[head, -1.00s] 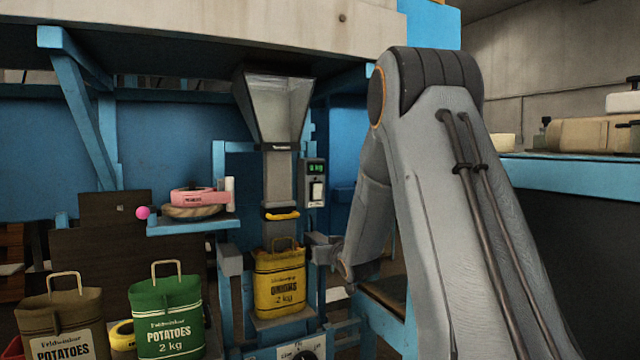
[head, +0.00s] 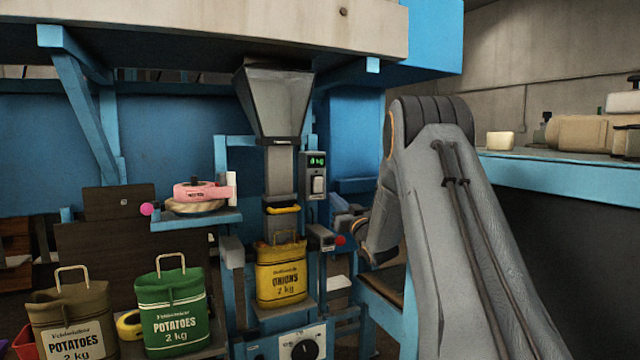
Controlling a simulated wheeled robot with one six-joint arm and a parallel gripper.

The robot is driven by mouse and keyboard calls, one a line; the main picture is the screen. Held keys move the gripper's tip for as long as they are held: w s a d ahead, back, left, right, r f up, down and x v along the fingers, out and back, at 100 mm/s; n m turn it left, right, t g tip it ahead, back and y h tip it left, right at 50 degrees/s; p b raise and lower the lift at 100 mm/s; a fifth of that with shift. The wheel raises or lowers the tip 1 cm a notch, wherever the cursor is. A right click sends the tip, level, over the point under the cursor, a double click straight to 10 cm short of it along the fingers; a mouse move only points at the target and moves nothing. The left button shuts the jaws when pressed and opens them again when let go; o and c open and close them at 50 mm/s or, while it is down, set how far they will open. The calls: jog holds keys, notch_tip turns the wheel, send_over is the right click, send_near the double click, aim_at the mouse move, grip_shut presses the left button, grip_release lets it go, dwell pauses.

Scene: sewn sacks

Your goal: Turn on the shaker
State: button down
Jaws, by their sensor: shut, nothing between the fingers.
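A white panel with a black dial (head: 305,349) sits at the bottom centre, below the small shelf; its lower edge is cut off by the frame. A yellow onion sack (head: 283,275) stands upright on that shelf, under the grey hopper (head: 275,105) and its chute. A control box (head: 314,178) with a green display and a white switch is mounted right of the chute. My gripper (head: 349,222) is shut and empty, right of the sack and close to a small grey block with a red knob (head: 340,239). Its fingertips are small and partly hidden by my wrist.
A green potato sack (head: 170,310) and a brown one (head: 70,318) stand at lower left. A blue shelf (head: 195,222) holds a pink tape roll. A blue counter (head: 570,178) with containers is at right. Blue frame posts flank the yellow sack.

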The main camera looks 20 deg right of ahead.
aim_at(316, 179)
jog(key=p+x, duration=0.4)
jog(key=x, duration=0.8)
jog(key=shift+w+p, duration=0.1)
jog(key=shift+p, duration=0.25)
